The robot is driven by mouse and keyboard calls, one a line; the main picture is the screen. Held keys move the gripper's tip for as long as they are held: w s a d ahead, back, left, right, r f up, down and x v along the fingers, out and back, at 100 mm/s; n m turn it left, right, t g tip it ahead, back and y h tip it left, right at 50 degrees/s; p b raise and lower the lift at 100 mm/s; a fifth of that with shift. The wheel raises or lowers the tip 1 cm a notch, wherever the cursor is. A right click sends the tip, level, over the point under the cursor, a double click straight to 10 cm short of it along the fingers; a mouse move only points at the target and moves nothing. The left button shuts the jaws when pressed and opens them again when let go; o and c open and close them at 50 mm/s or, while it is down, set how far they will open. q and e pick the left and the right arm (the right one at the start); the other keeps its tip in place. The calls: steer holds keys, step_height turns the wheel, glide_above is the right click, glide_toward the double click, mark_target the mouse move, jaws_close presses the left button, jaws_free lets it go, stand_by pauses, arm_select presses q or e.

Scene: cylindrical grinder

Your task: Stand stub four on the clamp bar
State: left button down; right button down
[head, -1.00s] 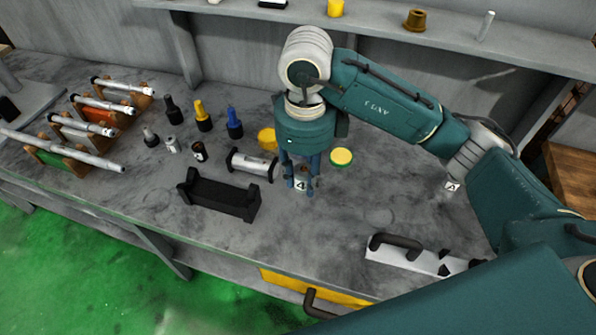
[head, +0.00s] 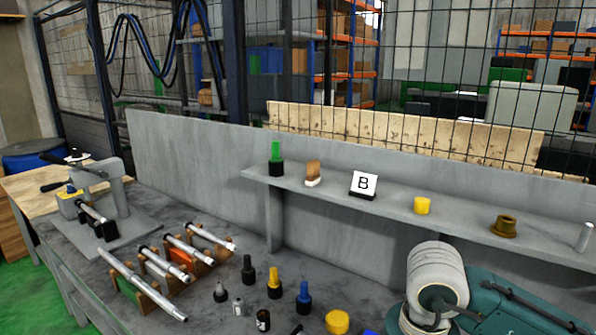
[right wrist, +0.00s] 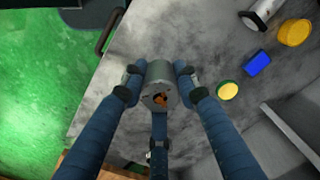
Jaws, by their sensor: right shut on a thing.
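In the right wrist view my right gripper (right wrist: 158,82) is shut on a grey cylindrical stub (right wrist: 157,92) with a brownish patch on its near end. Its fingers surround the stub over the grey bench. Whether the stub touches the bench cannot be told, and no number on it is readable. In the head view my right arm shows at the lower right, but its fingers are out of frame. My left gripper is in neither view. I cannot pick out the clamp bar in the current views.
Several grey shafts (head: 143,285) lie on wooden rests on the bench. Coloured holders, including a yellow one (head: 274,285), stand beside them. A shelf (head: 455,224) carries a B card (head: 363,185). By the gripper lie a blue block (right wrist: 257,63) and a yellow-green disc (right wrist: 228,91).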

steer(key=n, duration=0.2)
steer(key=s+d+n, duration=0.1)
steer(key=n, duration=0.1)
steer(key=shift+s+r, duration=0.15)
steer(key=shift+s, duration=0.05)
steer(key=s+n, duration=0.1)
steer(key=n, duration=0.1)
steer(key=d+n, duration=0.1)
steer(key=n, duration=0.2)
steer(key=s+n, duration=0.1)
steer(key=n, duration=0.1)
steer(key=shift+s+d+r+n, duration=0.1)
steer(key=shift+s+d+n, duration=0.1)
steer(key=shift+s+n, duration=0.15)
steer(key=shift+w, duration=0.15)
